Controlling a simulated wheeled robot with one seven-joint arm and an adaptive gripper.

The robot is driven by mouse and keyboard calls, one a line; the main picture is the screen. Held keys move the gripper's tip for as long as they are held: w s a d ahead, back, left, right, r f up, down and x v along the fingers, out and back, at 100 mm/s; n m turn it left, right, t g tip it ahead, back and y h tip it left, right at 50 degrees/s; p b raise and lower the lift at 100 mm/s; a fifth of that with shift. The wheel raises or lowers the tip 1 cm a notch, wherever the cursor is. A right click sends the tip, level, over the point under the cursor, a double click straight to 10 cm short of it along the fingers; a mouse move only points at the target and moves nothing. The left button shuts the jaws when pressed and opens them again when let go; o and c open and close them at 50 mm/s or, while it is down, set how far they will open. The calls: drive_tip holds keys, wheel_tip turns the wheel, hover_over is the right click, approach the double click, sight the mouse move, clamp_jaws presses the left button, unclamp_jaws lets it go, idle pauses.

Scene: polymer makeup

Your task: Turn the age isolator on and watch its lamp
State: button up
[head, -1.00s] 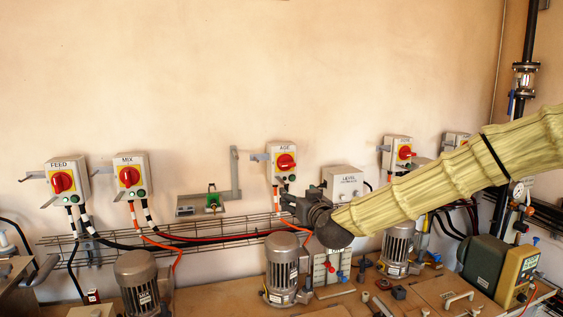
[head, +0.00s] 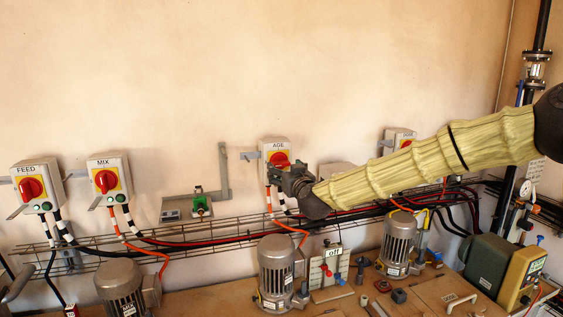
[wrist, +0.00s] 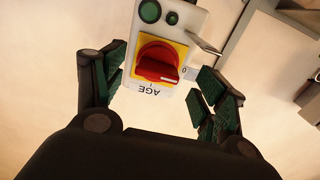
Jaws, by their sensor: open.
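The age isolator (head: 267,148) is a pale grey wall box with a yellow plate and a red rotary knob (head: 279,159). In the wrist view the age isolator (wrist: 190,20) appears upside down. Its red knob (wrist: 155,62) has a pale mark at the end near the "0". A larger green lamp (wrist: 150,11) and a smaller dark green round part (wrist: 172,18) sit on the box; I cannot tell whether the lamp is lit. My gripper (wrist: 164,78) is open, its green-padded fingers on either side of the knob, apart from it. In the head view my gripper (head: 287,176) covers the box's lower part.
Similar boxes, FEED (head: 35,187) and MIX (head: 109,178), hang to the left. A partly hidden box (head: 337,172) is right of my gripper. A wire cable tray (head: 190,238) runs below. Motors, including one grey motor (head: 275,268), stand on the bench. The upper wall is clear.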

sight(283, 165)
drive_tip(key=shift+w+a+r+p, duration=0.2)
drive_tip(key=shift+w+r+p, duration=0.1)
drive_tip(key=shift+w+p, duration=0.2)
drive_tip(key=shift+w+a+r+p, duration=0.2)
drive_tip(key=shift+w+r+p, duration=0.15)
drive_tip(key=shift+w, duration=0.25)
drive_tip(key=shift+w+a+f, duration=0.15)
drive_tip(key=shift+w+f, duration=0.05)
drive_tip(key=shift+w, duration=0.15)
drive_tip(key=shift+w+f, duration=0.25)
drive_tip(key=shift+w, duration=0.35)
drive_tip(key=shift+s+r, duration=0.2)
drive_tip(key=shift+s, duration=0.1)
drive_tip(key=shift+w+f, duration=0.15)
drive_tip(key=c, duration=1)
